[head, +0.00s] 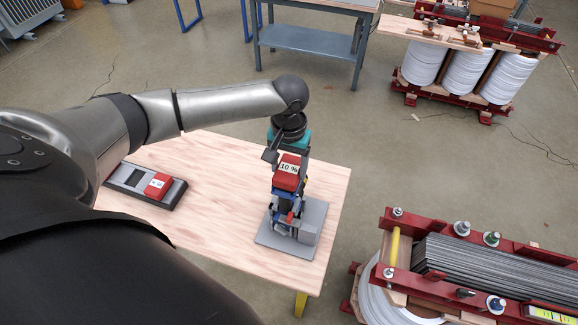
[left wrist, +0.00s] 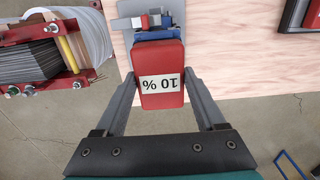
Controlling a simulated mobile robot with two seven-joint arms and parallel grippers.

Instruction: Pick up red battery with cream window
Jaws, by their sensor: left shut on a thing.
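A red battery (head: 287,173) with a cream window reading "10 %" sits at the top end of a blue and grey tool on the table. My left gripper (head: 286,164) comes from above, shut on this battery with one finger on each side. In the left wrist view the red battery (left wrist: 162,65) fills the space between the fingers, its window upside down. The blue tool (left wrist: 158,35) is directly behind it; whether they touch is hidden. Another red battery (head: 158,185) with a small pale label lies in a dark holder at the table's left. My right gripper is not in view.
The tool stands on a grey plate (head: 271,240) near the right edge of the wooden table (head: 215,165). The dark holder (head: 128,178) is at the left; the wood between is clear. A red-framed coil machine (head: 470,265) stands off the table's right side.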

